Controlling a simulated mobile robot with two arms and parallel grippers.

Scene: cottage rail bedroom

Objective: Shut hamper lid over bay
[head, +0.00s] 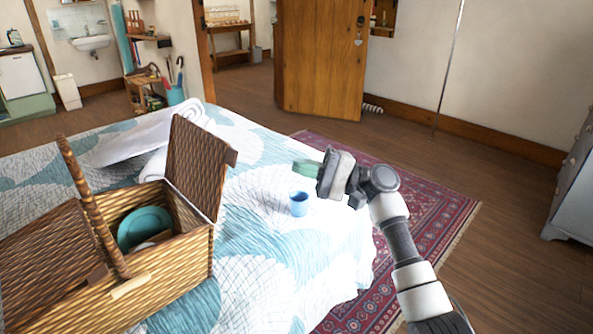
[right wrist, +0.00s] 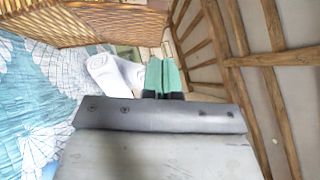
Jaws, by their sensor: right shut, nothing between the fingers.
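The wicker hamper (head: 165,275) stands on the bed at the lower left of the head view. Its right lid (head: 200,165) is raised, standing nearly upright above the open bay. Its left lid (head: 45,250) lies flat. A teal round dish (head: 143,226) shows inside the open bay. My right gripper (head: 304,168) is to the right of the raised lid, apart from it and above the bed. Its green fingers (right wrist: 162,76) are shut and empty. In the right wrist view, wicker (right wrist: 110,22) fills the upper left. My left gripper is not in view.
White rolled towels (head: 150,140) lie behind the hamper. The bed's (head: 265,260) right side is otherwise clear.

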